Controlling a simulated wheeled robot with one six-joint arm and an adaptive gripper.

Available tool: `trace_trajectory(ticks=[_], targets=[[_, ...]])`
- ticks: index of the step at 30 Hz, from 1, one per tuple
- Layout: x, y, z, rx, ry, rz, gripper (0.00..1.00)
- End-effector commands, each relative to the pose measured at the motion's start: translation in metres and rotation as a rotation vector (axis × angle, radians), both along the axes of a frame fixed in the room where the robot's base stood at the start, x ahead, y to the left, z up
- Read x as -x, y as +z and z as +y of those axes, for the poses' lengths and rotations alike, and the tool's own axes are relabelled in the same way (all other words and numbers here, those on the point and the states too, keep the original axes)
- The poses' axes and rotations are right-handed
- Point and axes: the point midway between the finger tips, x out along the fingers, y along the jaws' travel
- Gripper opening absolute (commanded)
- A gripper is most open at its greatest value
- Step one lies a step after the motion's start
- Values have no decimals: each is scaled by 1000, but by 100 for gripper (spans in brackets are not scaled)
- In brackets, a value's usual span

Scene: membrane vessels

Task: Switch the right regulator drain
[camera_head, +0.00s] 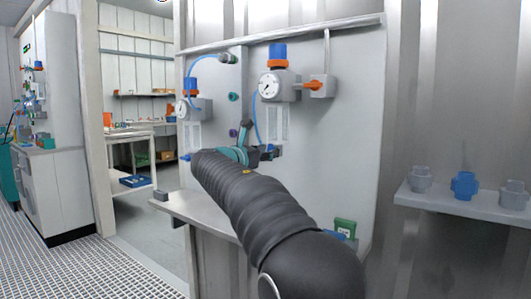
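The right regulator (285,90) is on the grey panel, with a blue knob (278,52), an orange ring, a round white gauge and a clear bowl (279,122) below. Its drain, at the foot of the bowl, is not clearly seen; dark and blue parts crowd that spot. My arm reaches up from the lower right, and my gripper (262,153) is small and partly hidden at its far end, close to the bowl's lower end. I cannot tell whether it touches the drain or how its fingers stand. The left regulator (196,108) has a similar blue knob and bowl.
An orange-handled valve (314,86) sits right of the right regulator. A blue hose (257,120) hangs by its gauge. A grey counter (190,207) lies below, with a green box (345,227). A shelf (445,198) with three fittings is at right. The grating floor at left is clear.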

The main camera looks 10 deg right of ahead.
Motion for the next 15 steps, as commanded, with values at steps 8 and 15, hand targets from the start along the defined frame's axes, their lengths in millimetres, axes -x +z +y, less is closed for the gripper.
trace_trajectory(ticks=[8, 15], targets=[[0, 0, 0, 0, 0, 0, 1], [0, 0, 0, -1, 0, -1, 0]])
